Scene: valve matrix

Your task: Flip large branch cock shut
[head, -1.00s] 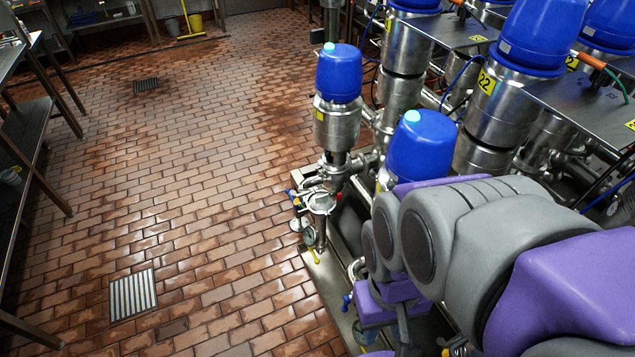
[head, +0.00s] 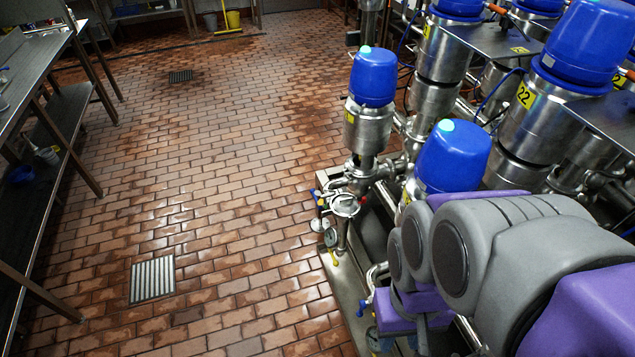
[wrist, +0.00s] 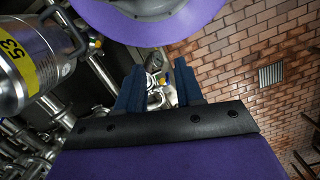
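Several small cocks show on the pipework in the head view; I cannot tell which one is the large branch cock. One with a blue handle (head: 318,196) sits at the left of the pipe cluster below the front valve. A lower blue handle (head: 361,307) is beside my arm, near the skid's front. In the wrist view my gripper (wrist: 159,88) is open and empty, with its two dark blue fingers apart. Steel pipework (wrist: 155,97) and a small blue handle (wrist: 167,76) show beyond and between the fingers. My arm hides the gripper in the head view.
Steel valves with blue caps (head: 373,77) crowd the right. A pressure gauge (head: 330,237) and small yellow handle stand at the skid's (head: 345,290) left edge. The tiled floor (head: 230,230) is open to the left, with a drain grate (head: 152,279) and steel tables (head: 45,150).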

